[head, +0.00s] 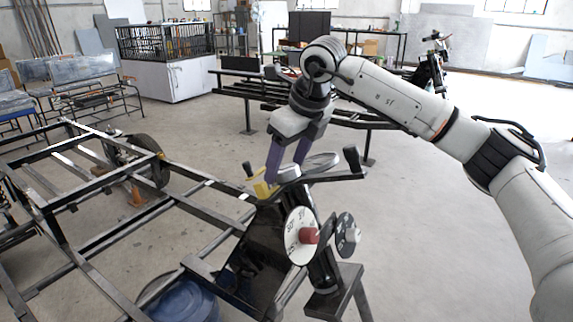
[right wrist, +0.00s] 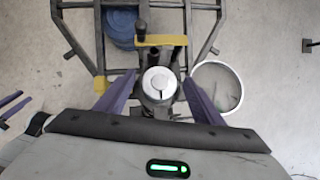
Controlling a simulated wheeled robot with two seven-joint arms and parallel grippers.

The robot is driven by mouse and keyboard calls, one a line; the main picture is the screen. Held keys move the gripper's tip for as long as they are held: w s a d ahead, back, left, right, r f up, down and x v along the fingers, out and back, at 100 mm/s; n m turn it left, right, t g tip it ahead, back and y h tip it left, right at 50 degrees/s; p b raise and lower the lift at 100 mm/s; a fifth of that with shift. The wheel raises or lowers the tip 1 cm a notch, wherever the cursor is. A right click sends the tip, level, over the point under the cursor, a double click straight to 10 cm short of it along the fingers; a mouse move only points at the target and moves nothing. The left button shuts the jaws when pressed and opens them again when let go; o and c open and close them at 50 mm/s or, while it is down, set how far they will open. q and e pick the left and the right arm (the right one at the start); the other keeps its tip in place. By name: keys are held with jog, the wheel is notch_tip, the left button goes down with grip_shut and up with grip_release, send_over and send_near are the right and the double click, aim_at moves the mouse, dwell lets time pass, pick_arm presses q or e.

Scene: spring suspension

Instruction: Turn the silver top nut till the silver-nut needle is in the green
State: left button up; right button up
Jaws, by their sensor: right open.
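The silver top nut (right wrist: 158,82) shows from above in the right wrist view as a round, bright cap with a dark slot. My right gripper (right wrist: 158,100) is open, with one purple finger on each side of the nut and gaps between. In the head view my right gripper (head: 285,170) points down at the top of the black spring suspension stand, and its fingers partly hide the nut. A white dial (head: 296,238) with a red knob faces forward on the stand. I cannot make out the silver-nut needle or a green zone.
A second, smaller dial (head: 347,235) sits right of the white one. A yellow part (head: 262,187) and black-handled bars flank the top. A black metal frame (head: 85,240) spreads left, with a blue drum (head: 180,300) below.

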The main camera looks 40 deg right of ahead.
jog(key=shift+f, duration=0.1)
jog(key=c, duration=1.1)
jog(key=shift+o, duration=0.2)
